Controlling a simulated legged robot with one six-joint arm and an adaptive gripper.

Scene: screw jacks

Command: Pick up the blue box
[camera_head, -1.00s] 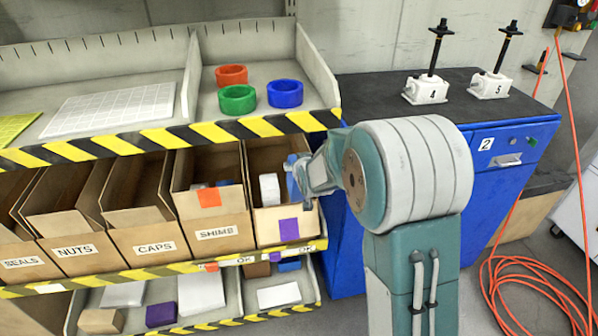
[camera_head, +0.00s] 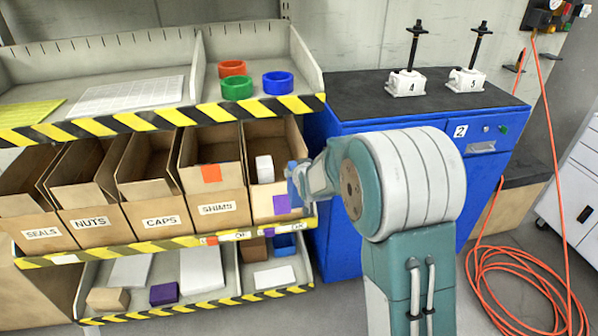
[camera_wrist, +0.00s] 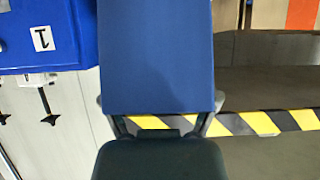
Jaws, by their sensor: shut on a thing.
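The blue box (camera_wrist: 155,55) fills the middle of the wrist view, with its broad flat face toward the camera. My gripper (camera_wrist: 160,102) is shut on it, with a fingertip showing at each side. In the head view my gripper (camera_head: 297,178) is at the right front of the rightmost cardboard bin, next to its purple label.
The rightmost bin (camera_head: 268,200) holds a white box (camera_head: 264,168). Striped shelf edges (camera_head: 165,118) run above and below the bins. A blue cabinet (camera_head: 345,245) stands close behind my arm. An orange hose (camera_head: 515,290) lies coiled on the floor at right.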

